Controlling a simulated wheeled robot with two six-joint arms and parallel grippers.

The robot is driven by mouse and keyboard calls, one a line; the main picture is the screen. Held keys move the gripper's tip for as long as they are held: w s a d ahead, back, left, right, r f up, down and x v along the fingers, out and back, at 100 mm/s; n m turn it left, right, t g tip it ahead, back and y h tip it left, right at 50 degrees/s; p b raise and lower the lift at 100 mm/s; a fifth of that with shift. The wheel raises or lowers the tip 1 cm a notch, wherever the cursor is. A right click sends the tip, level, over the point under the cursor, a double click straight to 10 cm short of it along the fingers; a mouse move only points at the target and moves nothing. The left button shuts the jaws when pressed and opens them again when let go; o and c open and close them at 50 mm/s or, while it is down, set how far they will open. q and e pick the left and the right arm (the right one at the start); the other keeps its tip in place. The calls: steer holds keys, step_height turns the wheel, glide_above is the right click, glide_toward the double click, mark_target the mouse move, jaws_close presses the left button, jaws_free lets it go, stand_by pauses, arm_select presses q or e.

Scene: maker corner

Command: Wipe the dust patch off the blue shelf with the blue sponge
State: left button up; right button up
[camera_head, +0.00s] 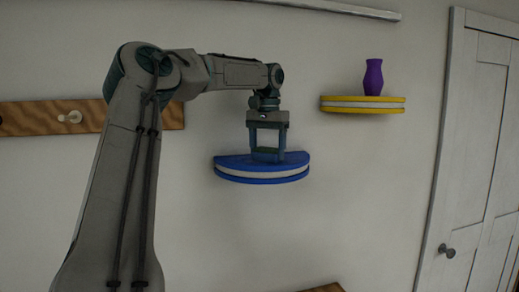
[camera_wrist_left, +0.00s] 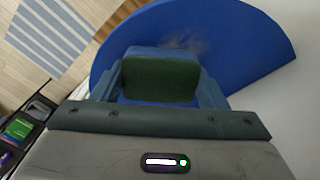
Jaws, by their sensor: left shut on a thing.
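The blue shelf (camera_head: 232,162) is a half-round board on the wall with a white band around its edge, and its top fills the upper part of the left wrist view (camera_wrist_left: 262,45). My left gripper (camera_head: 267,153) points down over the shelf, shut on the blue sponge (camera_wrist_left: 160,80), which shows a dark green face. The sponge is at the shelf top; I cannot tell whether it presses on it. A faint greyish dust patch (camera_wrist_left: 187,43) lies on the shelf just beyond the sponge in the wrist view. My right gripper is not in view.
A yellow shelf (camera_head: 340,104) with a purple vase (camera_head: 373,77) hangs to the right. A wooden rail (camera_head: 30,118) with a peg is at left, a white door (camera_head: 478,150) at far right. A striped rug (camera_wrist_left: 50,35) lies below. The wall between the shelves is clear.

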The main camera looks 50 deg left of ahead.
mark_target(256, 149)
arm_select(q)
steer(key=shift+w+d, duration=0.3)
steer(key=shift+w, duration=0.45)
steer(key=shift+w+d, duration=0.3)
steer(key=shift+w, duration=0.45)
steer(key=shift+w+d, duration=0.3)
steer(key=shift+w, duration=0.45)
steer(key=shift+s+a, duration=0.35)
steer(key=shift+s, duration=0.6)
steer(key=shift+s+a, duration=0.3)
steer(key=shift+s, duration=0.6)
steer(key=shift+s+a, duration=0.35)
steer(key=shift+s, duration=0.6)
steer(key=shift+s+a, duration=0.25)
steer(key=shift+s, duration=0.25)
steer(key=shift+s+a, duration=0.25)
steer(key=shift+s, duration=0.2)
steer(key=shift+s+a+f, duration=0.1)
steer(key=shift+s+a, duration=0.05)
steer(key=shift+s, duration=0.5)
steer(key=shift+s+a+f, duration=0.1)
steer(key=shift+s, duration=0.5)
steer(key=shift+r, duration=0.1)
